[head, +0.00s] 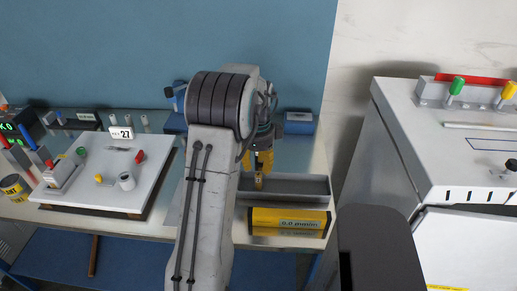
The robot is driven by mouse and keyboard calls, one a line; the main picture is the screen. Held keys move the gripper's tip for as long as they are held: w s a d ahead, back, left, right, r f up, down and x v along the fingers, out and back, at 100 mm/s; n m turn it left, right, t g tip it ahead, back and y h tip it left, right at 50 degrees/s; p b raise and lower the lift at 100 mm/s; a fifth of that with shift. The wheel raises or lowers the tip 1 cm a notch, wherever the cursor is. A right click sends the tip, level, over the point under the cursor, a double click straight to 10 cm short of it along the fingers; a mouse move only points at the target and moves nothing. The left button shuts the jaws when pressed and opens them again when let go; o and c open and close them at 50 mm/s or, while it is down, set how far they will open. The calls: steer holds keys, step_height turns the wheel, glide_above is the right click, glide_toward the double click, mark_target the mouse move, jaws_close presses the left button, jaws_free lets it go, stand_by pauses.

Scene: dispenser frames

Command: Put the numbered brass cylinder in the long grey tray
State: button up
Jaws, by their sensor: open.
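The long grey tray (312,186) lies on the bench right of my arm, with its left part hidden behind the arm and gripper. My gripper (259,172) hangs over the tray's left part; its fingers are small and partly hidden by my arm. A small upright brass-yellow piece with a dark mark (259,183) shows just under the gripper, at the tray's left end. It looks like the numbered brass cylinder, but I cannot read a number. I cannot tell whether it touches the tray floor or the fingers.
Left is a white board (112,175) with knobs and a "27" sign (121,133). A yellow-black can (14,187) stands far left. A tall grey cabinet (440,150) bounds the right.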

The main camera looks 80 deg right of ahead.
mark_target(259, 175)
steer(key=shift+d+r+b, duration=0.1)
steer(key=shift+r+b, duration=0.4)
steer(key=shift+b, duration=0.3)
steer(key=shift+r+b, duration=1.15)
steer(key=shift+r, duration=1.95)
steer(key=w+a+r+n+t+h, duration=0.1)
steer(key=w+a+r+n, duration=0.1)
steer(key=w+a+n, duration=0.75)
steer(key=w+a+r+n, duration=0.2)
steer(key=w+a+n, duration=0.5)
steer(key=w+a, duration=0.5)
steer(key=w+a+n+t, duration=0.1)
steer(key=w+a+n, duration=0.3)
steer(key=a+n, duration=0.7)
steer(key=s+a+f+n+t, duration=0.1)
steer(key=s+a+f+n, duration=0.1)
steer(key=a+n, duration=0.3)
steer(key=s+a+f+n+y, duration=0.1)
steer(key=s+a+f+n, duration=0.1)
steer(key=a, duration=0.6)
steer(key=shift+s+f+n+t, duration=0.25)
steer(key=shift+s+n+t, duration=0.2)
steer(key=shift+n, duration=0.9)
